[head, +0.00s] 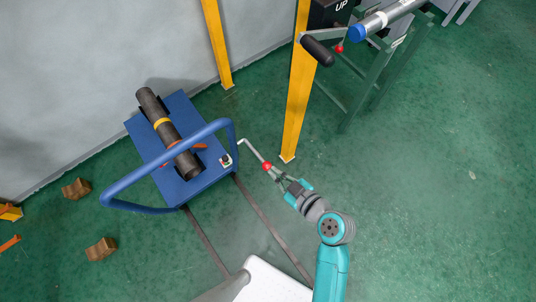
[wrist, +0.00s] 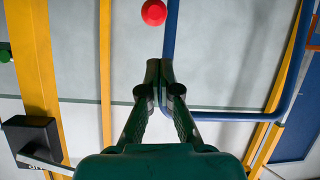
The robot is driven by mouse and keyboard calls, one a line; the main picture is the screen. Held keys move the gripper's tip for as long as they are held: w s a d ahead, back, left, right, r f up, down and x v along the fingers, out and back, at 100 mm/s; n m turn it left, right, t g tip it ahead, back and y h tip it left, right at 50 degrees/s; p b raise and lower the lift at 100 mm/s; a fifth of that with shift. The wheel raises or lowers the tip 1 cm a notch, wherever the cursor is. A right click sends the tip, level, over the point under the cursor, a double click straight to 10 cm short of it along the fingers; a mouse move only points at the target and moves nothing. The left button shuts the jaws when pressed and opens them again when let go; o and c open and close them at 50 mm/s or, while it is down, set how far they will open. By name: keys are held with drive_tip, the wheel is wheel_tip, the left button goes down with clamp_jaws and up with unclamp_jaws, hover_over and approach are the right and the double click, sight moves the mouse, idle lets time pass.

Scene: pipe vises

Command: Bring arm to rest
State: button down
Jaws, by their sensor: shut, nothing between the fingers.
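My gripper (head: 281,179) is at the end of my teal arm, low in the middle of the head view, over the floor to the right of the blue cart. In the wrist view its two dark fingers (wrist: 160,70) meet at the tips, shut and empty. A red ball knob (head: 267,166) on a bent grey lever lies just beyond the fingertips in the head view. A red ball (wrist: 153,12) also shows ahead of the tips in the wrist view, with a gap between. I cannot tell the true distance.
The blue cart (head: 190,185) bears a dark pipe (head: 168,133) with a yellow band, and has a blue push handle (head: 150,173). Yellow posts (head: 296,100) and a pipe vise stand (head: 365,85) are at upper right. Brown blocks (head: 102,249) lie left. The floor at right is clear.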

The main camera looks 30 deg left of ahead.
drive_tip(key=shift+s+d, duration=0.35)
drive_tip(key=shift+d, duration=0.55)
drive_tip(key=shift+s+d, duration=0.3)
drive_tip(key=shift+d, duration=0.6)
drive_tip(key=s+d+f+m+t+h, duration=0.1)
drive_tip(key=s+d+m+t+h, duration=0.3)
drive_tip(key=d, duration=0.5)
drive_tip(key=s+d+f+m+t+h, duration=0.2)
drive_tip(key=s+d+m+t+h, duration=0.15)
drive_tip(key=d+m, duration=0.45)
drive_tip(key=s+d+r+m+t+h, duration=0.1)
drive_tip(key=s+d+r+m+h, duration=0.1)
drive_tip(key=s+d+r, duration=0.2)
drive_tip(key=s+d+r+m+t+h, duration=0.2)
drive_tip(key=s+d+r, duration=0.3)
drive_tip(key=s+r, duration=0.3)
wheel_tip(320, 180, up, 2)
drive_tip(key=shift+d+r+h, duration=0.15)
drive_tip(key=shift+d+h, duration=0.15)
drive_tip(key=shift+h, duration=0.15)
